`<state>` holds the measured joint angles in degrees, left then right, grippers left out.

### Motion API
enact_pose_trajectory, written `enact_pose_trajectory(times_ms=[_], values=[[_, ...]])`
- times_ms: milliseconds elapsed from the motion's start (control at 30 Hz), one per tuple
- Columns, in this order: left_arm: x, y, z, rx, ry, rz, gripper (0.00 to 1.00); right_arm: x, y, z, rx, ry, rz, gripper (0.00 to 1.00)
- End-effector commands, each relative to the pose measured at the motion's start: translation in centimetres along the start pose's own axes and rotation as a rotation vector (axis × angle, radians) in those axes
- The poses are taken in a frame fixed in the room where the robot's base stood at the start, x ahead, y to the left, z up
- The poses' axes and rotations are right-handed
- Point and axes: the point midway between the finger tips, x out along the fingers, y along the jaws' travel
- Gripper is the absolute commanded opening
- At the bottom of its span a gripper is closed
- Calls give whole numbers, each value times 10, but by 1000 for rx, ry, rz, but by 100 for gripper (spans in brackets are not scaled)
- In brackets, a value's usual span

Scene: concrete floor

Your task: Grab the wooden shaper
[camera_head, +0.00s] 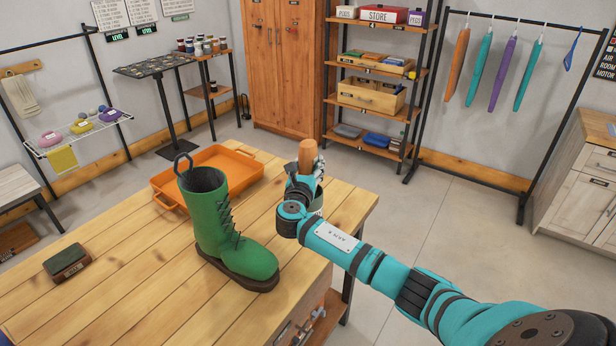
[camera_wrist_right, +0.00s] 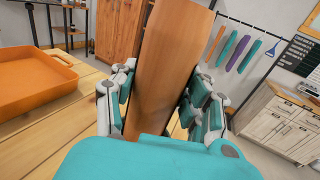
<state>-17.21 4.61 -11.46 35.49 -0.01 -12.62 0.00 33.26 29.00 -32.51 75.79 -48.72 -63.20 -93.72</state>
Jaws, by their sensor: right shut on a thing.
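The wooden shaper (camera_head: 308,154) is a smooth brown piece standing roughly upright in my right gripper (camera_head: 303,185), above the right part of the wooden table. In the right wrist view the shaper (camera_wrist_right: 168,62) fills the space between the fingers, which press on both its sides. The gripper hides its lower part in the head view, so I cannot tell whether it touches the table. My left gripper is not in view.
A green boot (camera_head: 213,225) stands left of my right gripper. Behind it is an orange tray (camera_head: 235,160). A small dark green-topped block (camera_head: 66,262) lies at the table's left. Open floor (camera_head: 440,215) lies right of the table.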

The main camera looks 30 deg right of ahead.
Motion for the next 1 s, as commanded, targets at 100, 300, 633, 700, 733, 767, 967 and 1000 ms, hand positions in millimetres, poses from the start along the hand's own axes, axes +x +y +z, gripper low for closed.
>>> enact_pose_trajectory(times_ms=[100, 300, 633, 700, 733, 767, 967, 1000], values=[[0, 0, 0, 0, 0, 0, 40, 0, 0, 0, 0, 1, 0, 6], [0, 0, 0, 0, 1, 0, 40, 0, 0, 1, 1, -1, 0, 4], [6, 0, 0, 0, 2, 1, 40, 0, 0, 47, 7, -6, 0, 4], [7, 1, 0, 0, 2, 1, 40, 0, 0, 61, 5, -6, 1, 4], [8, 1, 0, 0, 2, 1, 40, 0, 0, 67, 6, -6, 1, 4], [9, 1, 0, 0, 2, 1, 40, 0, 0, 73, 5, -6, 1, 4], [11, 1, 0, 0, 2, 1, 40, 0, 0, 96, 3, -2, 0, 4], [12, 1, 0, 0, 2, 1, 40, 0, 0, 99, 2, -2, 0, 4]])
